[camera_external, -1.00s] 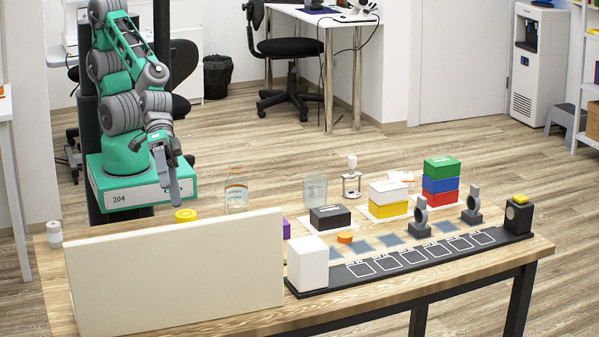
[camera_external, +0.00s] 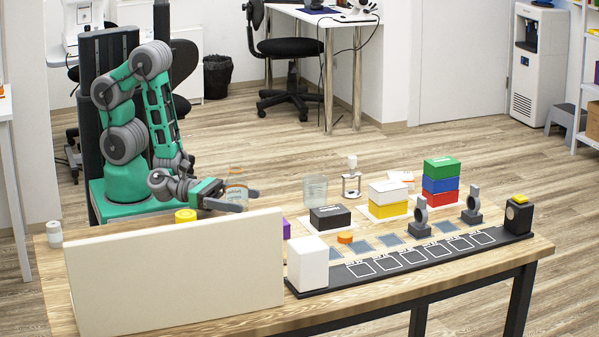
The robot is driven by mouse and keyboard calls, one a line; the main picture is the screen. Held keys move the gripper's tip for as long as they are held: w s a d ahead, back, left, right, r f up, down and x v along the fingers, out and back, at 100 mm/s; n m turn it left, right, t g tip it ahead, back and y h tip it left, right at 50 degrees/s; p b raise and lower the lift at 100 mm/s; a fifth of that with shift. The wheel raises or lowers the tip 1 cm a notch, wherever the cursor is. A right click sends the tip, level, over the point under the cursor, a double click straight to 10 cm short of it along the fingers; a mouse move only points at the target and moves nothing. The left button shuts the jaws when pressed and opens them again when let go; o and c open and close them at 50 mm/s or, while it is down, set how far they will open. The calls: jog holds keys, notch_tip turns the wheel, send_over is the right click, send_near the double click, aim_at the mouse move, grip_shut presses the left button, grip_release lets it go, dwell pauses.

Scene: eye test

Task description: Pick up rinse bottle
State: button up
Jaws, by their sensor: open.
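A clear bottle with an orange-and-white band (camera_external: 237,177), which looks like the rinse bottle, stands upright at the table's far edge, behind the white panel. My gripper (camera_external: 241,199) is at the bottle's mid to lower height, pointing right, with its fingers spread and level. The fingers overlap the bottle in the picture. I cannot tell whether the bottle stands between them or whether they touch it. The bottle's lower part is hidden by the gripper and panel.
A big white panel (camera_external: 175,275) blocks the front left of the table. A yellow lid (camera_external: 186,216) lies near my wrist. Stacked coloured boxes (camera_external: 441,170) stand farther right.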

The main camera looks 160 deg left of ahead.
jog(key=shift+x, duration=1.05)
jog(key=shift+c, duration=0.4)
jog(key=c, duration=1.5)
